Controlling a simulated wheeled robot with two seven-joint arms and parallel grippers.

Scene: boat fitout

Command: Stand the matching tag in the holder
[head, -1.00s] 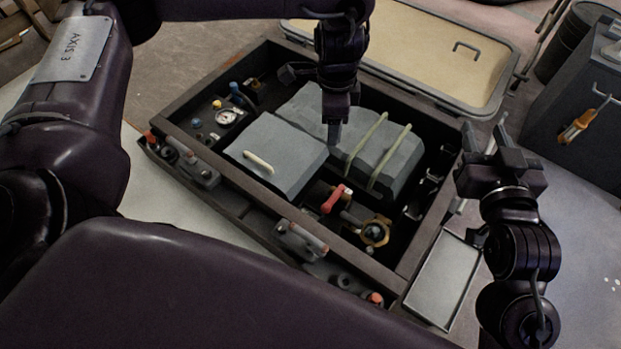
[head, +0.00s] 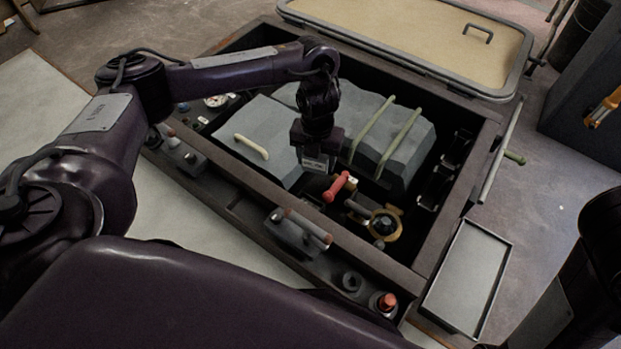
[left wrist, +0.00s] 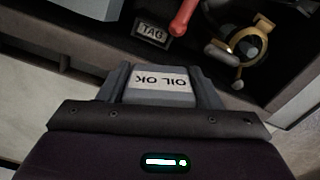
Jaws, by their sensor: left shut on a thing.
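My left gripper (head: 314,160) is shut on a pale tag (left wrist: 162,80) inside the open crate. The tag reads "OIL OK", upside down in the left wrist view, and its edge shows below the jaws in the head view. A small dark holder marked "TAG" (left wrist: 152,33) stands on the crate floor, left of the red lever (left wrist: 183,18). The held tag is apart from the holder in the left wrist view; the height between them is unclear. I cannot make out the holder in the head view. My right gripper is out of view.
The red lever (head: 340,186) and a brass-ringed valve (head: 385,224) are close to the left gripper. A grey cover with a handle (head: 258,138) and a strapped grey block (head: 385,140) fill the middle. The crate's front wall (head: 290,208) stands nearby. An empty grey tray (head: 462,280) lies at right.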

